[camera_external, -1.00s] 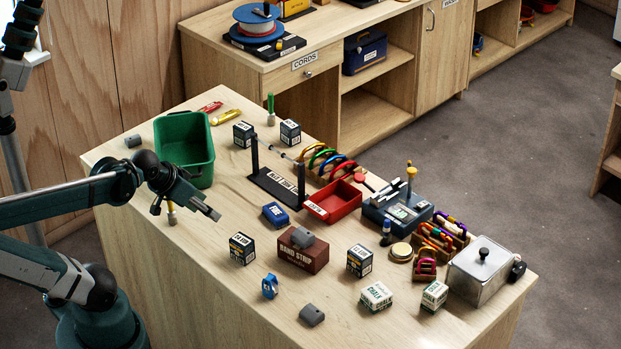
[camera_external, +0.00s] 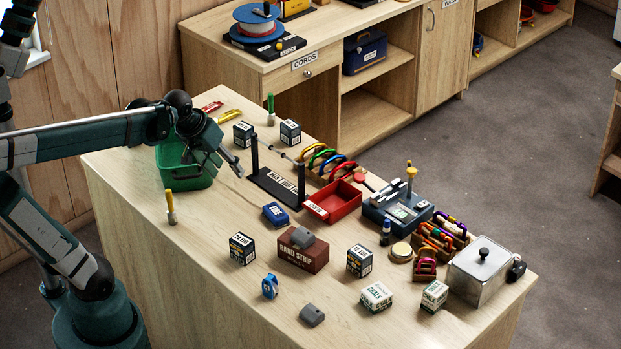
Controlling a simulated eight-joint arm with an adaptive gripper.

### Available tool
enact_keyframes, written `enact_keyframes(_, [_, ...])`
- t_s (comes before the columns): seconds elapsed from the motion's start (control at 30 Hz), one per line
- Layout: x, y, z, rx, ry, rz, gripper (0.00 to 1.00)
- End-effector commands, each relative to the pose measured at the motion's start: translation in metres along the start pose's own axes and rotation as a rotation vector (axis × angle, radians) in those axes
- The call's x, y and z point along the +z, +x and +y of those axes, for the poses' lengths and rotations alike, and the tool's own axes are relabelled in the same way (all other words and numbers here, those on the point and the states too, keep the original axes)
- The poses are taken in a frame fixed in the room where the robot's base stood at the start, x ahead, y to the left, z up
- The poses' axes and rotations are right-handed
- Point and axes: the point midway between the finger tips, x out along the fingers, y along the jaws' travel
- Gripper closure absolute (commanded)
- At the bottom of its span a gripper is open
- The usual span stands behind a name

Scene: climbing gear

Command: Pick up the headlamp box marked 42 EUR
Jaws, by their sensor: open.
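Several small dark boxes with white labels stand on the wooden table. One is at the back left (camera_external: 243,135), with another box (camera_external: 290,132) to its right. A third box (camera_external: 242,249) stands at the front left, and a fourth box (camera_external: 360,260) stands right of the brown hand strip block. The prices are too small to read, so I cannot tell which is marked 42 EUR. My gripper (camera_external: 237,168) is open and empty, above the table beside the green bin. In the picture its tips are just below the back left box.
A green bin (camera_external: 184,178) is partly hidden by my arm. A black stand (camera_external: 277,186) with a bar is right of my gripper. A red tray (camera_external: 333,202), a blue case (camera_external: 276,214) and the hand strip block (camera_external: 303,254) crowd the middle. The left front of the table is fairly clear.

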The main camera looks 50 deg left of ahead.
Motion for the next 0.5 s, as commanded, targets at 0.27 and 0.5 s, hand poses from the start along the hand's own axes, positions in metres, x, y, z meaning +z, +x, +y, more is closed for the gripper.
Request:
enact_keyframes(0.27, [-0.051,-0.002,0.007,-0.002,-0.122,-0.057,0.55])
enact_keyframes(0.5, [-0.092,0.003,0.011,-0.007,-0.227,-0.107,0.55])
